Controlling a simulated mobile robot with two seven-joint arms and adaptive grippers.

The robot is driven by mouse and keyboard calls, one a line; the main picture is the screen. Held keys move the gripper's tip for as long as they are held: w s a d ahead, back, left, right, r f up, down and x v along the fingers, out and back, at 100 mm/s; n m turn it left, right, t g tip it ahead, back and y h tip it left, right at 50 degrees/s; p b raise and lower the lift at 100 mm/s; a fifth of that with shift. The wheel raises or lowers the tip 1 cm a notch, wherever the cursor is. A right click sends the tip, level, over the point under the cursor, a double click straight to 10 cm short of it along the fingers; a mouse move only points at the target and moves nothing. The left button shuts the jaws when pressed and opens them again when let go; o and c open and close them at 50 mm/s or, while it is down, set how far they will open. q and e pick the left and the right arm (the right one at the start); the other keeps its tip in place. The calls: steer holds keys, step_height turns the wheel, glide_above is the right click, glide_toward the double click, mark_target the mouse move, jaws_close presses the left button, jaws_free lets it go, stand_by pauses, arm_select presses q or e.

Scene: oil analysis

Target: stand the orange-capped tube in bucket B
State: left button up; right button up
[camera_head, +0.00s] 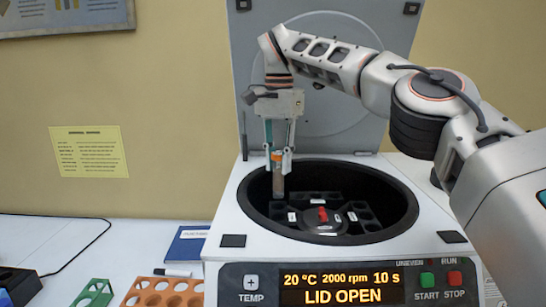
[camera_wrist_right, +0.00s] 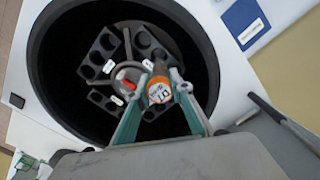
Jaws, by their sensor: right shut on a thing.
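My right gripper (camera_head: 278,158) is shut on the orange-capped tube (camera_head: 278,183) near its cap. The tube hangs upright over the left part of the open centrifuge bowl (camera_head: 400,207). In the right wrist view the orange cap (camera_wrist_right: 158,91) sits between the fingers of the right gripper (camera_wrist_right: 160,78) and hides part of a bucket below. Several dark buckets with holes and small white labels surround the rotor's red knob (camera_wrist_right: 126,84); one bucket (camera_wrist_right: 103,56) shows at the upper left. The label letters are too small to read, so I cannot tell which is bucket B. My left gripper is not in view.
The raised centrifuge lid (camera_head: 330,130) stands behind my right arm. The front display (camera_head: 340,287) reads LID OPEN. An orange rack (camera_head: 165,290), a green rack (camera_head: 95,293) and a blue booklet (camera_head: 187,243) lie on the table to the left.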

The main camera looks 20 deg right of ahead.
mark_target(279, 197)
steer(key=shift+s+f, duration=0.25)
steer(key=shift+f, duration=0.7)
steer(key=shift+w+f, duration=0.1)
steer(key=shift+f, duration=4.35)
steer(key=o, duration=1.1)
steer(key=shift+r, duration=0.15)
